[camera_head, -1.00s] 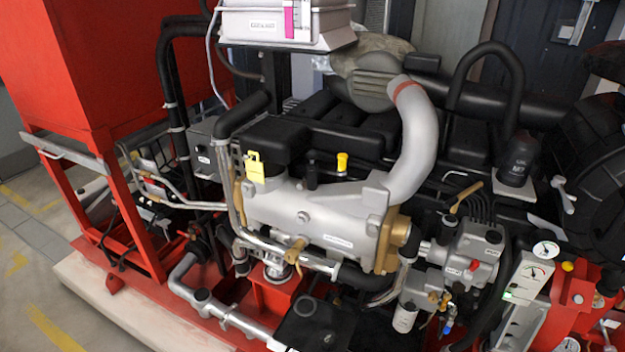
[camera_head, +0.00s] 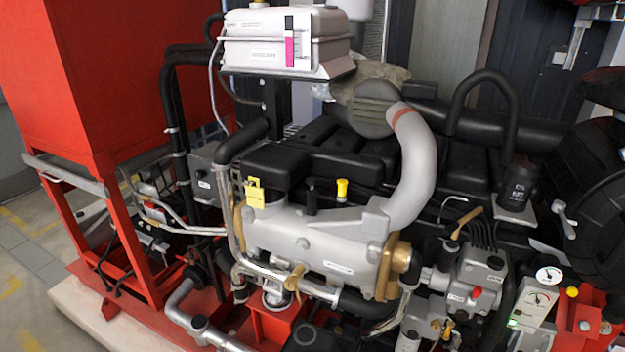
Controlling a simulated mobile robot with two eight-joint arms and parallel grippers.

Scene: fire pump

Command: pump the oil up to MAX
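The silver and black pump engine (camera_head: 330,235) fills the middle of the view. A yellow cap (camera_head: 342,188) and a yellow tag (camera_head: 254,194) stand on its top. A brass lever (camera_head: 467,220) stands at the right, above a grey block (camera_head: 475,265) with a red button (camera_head: 476,292). A white panel with a dial (camera_head: 538,300) sits at the lower right; its reading is too small to tell. A level strip (camera_head: 290,48) with a magenta column is on the grey tank at the top. No MAX mark is readable. Neither gripper is in view.
The grey tank (camera_head: 270,53) stands above the engine. A red frame and cabinet (camera_head: 85,80) block the left. A thick black hose (camera_head: 480,85) arches at the upper right. A round gauge (camera_head: 549,275) is beside the dial panel. Bare floor (camera_head: 30,280) shows at the lower left.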

